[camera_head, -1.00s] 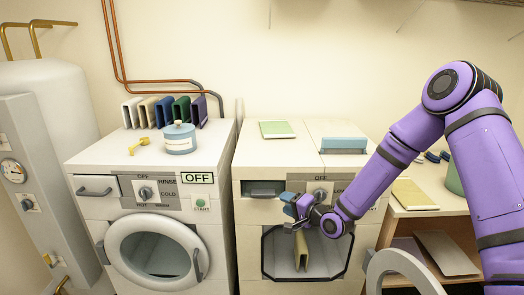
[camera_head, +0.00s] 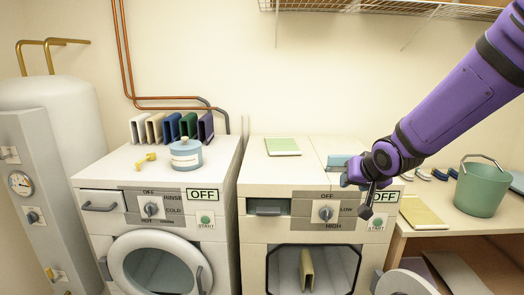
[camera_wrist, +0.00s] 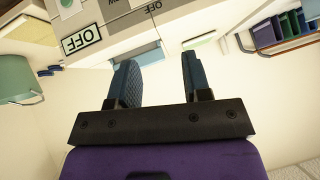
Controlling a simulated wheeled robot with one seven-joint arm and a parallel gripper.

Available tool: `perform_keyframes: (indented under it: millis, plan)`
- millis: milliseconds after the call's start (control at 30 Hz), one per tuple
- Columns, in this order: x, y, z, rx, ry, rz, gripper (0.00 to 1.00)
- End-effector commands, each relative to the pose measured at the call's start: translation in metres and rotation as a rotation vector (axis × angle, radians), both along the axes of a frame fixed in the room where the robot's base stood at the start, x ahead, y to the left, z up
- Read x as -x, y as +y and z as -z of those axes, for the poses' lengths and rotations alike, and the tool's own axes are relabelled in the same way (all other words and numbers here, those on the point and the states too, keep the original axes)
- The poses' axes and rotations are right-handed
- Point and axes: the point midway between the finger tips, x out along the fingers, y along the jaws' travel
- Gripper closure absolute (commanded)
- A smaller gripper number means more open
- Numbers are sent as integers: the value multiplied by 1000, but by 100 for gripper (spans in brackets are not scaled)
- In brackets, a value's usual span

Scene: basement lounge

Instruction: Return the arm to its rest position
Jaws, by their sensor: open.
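My purple arm (camera_head: 455,105) reaches in from the upper right in the head view. My gripper (camera_head: 357,190) is in front of the dryer's top right edge, above its open drum. In the wrist view my gripper (camera_wrist: 160,68) has its two dark blue fingers apart, with nothing between them. The dryer (camera_head: 258,188) has its front opening uncovered, and a tan folded item (camera_head: 306,270) stands inside. The gripper is clear of that item.
A washer (camera_head: 105,172) with a round door stands left of the dryer. A blue pot (camera_head: 186,155) and several coloured upright items are on it. A green bucket (camera_head: 482,190) stands on the right shelf. A wire rack (camera_head: 390,8) hangs above.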

Motion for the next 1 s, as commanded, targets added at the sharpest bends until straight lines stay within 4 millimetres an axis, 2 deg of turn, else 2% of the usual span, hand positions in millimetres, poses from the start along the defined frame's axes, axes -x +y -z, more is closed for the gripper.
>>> perform_keyframes:
  millis: [33,200,500,800,1000]
  plan:
    - [11,-6,-14,30,2,9,55]
    - [55,-26,-46,123,47,31,55]
    - [144,-53,-88,213,143,47,55]
    - [241,-65,-109,220,243,3,55]
    - [285,-67,-112,201,291,-42,55]
